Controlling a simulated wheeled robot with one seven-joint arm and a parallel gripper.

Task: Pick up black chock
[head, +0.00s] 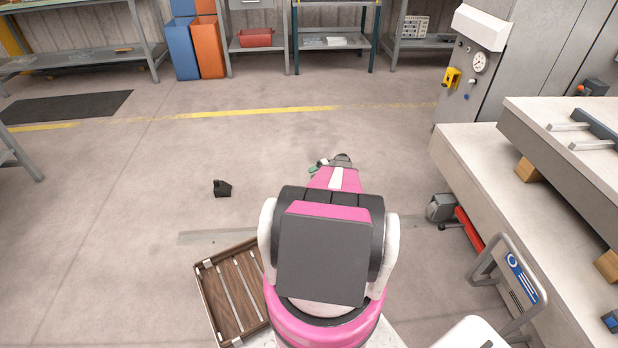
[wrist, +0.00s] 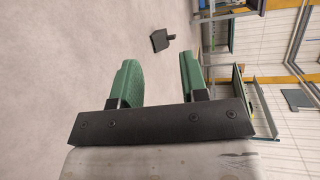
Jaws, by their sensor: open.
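The black chock (head: 222,188) lies on the concrete floor, left of my arm in the head view. It is small and dark with a notched, stepped shape. In the wrist view the chock (wrist: 162,39) shows beyond my fingertips, apart from them. My gripper (wrist: 160,72) has two green fingers spread apart with nothing between them. In the head view my gripper (head: 320,166) is mostly hidden behind my pink arm, with only a bit of green finger showing.
A wooden slatted tray (head: 236,296) lies on the floor near my base at left. A machine with a pale table (head: 480,185) and a folded chair-like frame (head: 510,280) stand at right. Shelves and blue and orange bins (head: 196,45) line the back. The floor around the chock is clear.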

